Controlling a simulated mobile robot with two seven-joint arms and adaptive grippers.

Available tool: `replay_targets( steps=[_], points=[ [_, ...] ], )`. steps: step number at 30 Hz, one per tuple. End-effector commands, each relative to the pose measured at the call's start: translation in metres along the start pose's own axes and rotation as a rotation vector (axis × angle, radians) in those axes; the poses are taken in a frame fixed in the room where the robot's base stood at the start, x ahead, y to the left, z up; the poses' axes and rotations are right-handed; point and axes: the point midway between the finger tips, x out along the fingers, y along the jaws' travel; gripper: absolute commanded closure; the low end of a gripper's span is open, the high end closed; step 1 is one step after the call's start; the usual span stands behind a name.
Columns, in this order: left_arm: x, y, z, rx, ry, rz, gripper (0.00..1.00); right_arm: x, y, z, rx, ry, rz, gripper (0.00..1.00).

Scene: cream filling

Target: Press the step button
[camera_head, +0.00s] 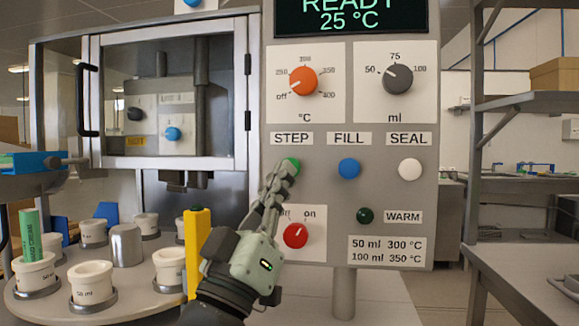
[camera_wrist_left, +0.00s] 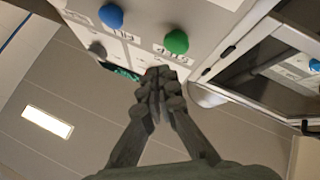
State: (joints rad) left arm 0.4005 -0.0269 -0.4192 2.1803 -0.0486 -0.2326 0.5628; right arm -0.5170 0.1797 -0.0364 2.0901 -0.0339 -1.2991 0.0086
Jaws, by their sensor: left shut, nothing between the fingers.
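The green STEP button (camera_head: 291,165) is on the grey control panel (camera_head: 333,210), under the STEP label (camera_head: 291,139). My left gripper (camera_head: 287,170) is shut and empty, with its fingertips at the button and partly covering it in the head view. In the left wrist view the green button (camera_wrist_left: 176,41) shows just past the closed fingertips (camera_wrist_left: 163,75), and a gap seems to lie between them. Whether the tips touch the button cannot be told for certain. My right gripper is not in view.
The blue FILL button (camera_head: 349,168) and white SEAL button (camera_head: 410,169) sit to the right. A red knob (camera_head: 295,235) is below, beside my gripper. A round table (camera_head: 130,300) with several white cups stands left. The display (camera_head: 350,17) reads READY 25 °C.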

Motion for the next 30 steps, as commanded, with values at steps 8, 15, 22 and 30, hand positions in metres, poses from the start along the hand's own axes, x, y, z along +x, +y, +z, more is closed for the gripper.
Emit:
replay_targets(
  steps=[8, 15, 22, 30],
  points=[
    [-0.018, 0.013, -0.013, -0.002, -0.001, -0.001, 1.0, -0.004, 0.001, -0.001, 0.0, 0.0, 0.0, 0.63],
    [-0.021, 0.016, -0.016, 0.0, 0.0, 0.0, 1.0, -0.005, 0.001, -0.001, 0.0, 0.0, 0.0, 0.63],
    [-0.021, 0.015, -0.016, 0.0, 0.0, 0.0, 1.0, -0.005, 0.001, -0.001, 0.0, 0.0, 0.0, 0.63],
    [-0.018, -0.018, -0.022, 0.053, 0.002, -0.057, 1.0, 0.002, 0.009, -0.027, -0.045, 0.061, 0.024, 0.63]
  ],
)
